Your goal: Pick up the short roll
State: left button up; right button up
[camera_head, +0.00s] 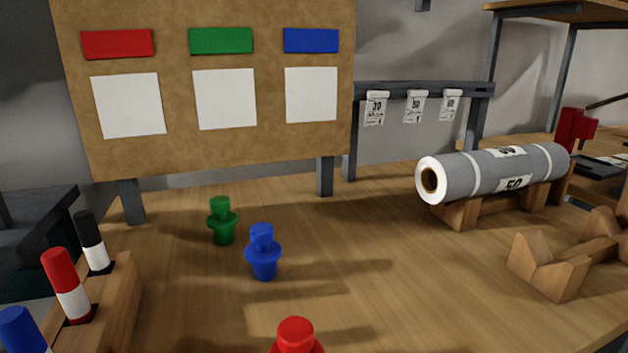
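One grey roll (498,172) lies on a wooden cradle (463,212) at the right of the table. It has white bands and labels that read 50, and its open white-rimmed end faces left. It is the only roll in view, so I cannot tell whether it is the short one. Neither of my grippers shows in the head view.
An empty wooden cradle (550,268) stands in front at the right. Green (222,222), blue (262,252) and red (296,337) pegs stand mid-table. A marker holder (118,300) is at the left. A board (220,150) and a tag rack (420,90) stand behind.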

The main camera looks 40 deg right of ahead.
aim_at(441, 179)
jog(key=z, duration=2.05)
